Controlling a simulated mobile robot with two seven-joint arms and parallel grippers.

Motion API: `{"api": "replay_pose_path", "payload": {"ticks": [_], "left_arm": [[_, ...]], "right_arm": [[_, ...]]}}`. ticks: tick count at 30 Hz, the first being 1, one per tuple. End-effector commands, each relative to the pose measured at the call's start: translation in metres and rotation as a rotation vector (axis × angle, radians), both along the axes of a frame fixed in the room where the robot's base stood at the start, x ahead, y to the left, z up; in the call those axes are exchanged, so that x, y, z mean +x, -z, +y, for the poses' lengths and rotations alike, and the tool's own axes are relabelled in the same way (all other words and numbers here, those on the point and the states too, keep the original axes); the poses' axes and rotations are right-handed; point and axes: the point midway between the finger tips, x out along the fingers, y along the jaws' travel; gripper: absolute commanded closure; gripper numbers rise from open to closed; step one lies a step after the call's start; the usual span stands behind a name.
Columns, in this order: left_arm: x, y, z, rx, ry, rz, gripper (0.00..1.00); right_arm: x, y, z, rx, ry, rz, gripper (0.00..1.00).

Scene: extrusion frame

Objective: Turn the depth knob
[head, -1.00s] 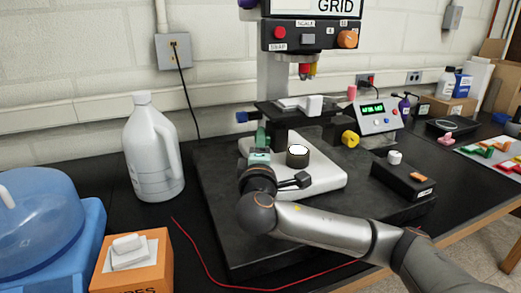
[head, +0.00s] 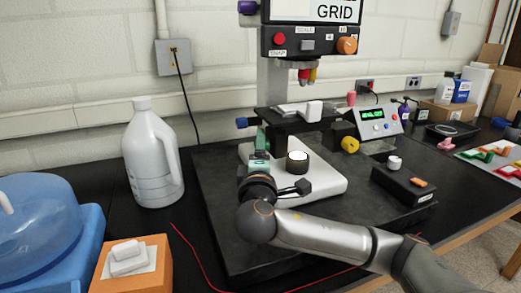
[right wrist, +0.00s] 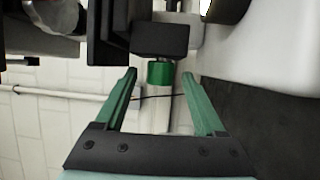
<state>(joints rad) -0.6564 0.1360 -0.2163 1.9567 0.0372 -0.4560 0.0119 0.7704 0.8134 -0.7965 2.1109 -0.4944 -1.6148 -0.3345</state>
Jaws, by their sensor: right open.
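A green knob (right wrist: 160,73) sits below a black block in the right wrist view, between the tips of my right gripper's green fingers. A gap shows on each side of it. I read no label on it. My right gripper (right wrist: 159,75) is open and empty. In the head view it (head: 259,150) points up at the left side of the microscope-like stand (head: 273,85), above the white base (head: 320,188). The green knob cannot be told apart from the green fingers there. My left gripper is out of view.
A blue knob (head: 242,122) and a yellow knob (head: 349,144) stick out from the stand. A black-sided, white-topped cylinder (head: 297,167) stands on the base close to my gripper. A white jug (head: 148,160) stands left. A black box (head: 405,185) lies right.

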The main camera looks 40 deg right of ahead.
Motion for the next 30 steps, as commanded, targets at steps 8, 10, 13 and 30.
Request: {"api": "replay_pose_path", "payload": {"ticks": [8, 10, 13, 30], "left_arm": [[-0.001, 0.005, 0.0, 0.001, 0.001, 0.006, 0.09], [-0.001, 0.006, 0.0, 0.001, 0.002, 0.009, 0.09], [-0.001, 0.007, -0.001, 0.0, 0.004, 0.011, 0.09], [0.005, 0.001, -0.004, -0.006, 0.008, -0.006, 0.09]], "right_arm": [[-0.041, 0.006, 0.032, 0.006, -0.008, 0.0, 0.28], [-0.054, 0.007, 0.041, 0.005, -0.008, 0.001, 0.28], [-0.07, 0.008, 0.053, 0.005, -0.007, 0.001, 0.28], [-0.097, 0.009, 0.071, 0.001, 0.0, 0.002, 0.28]]}}
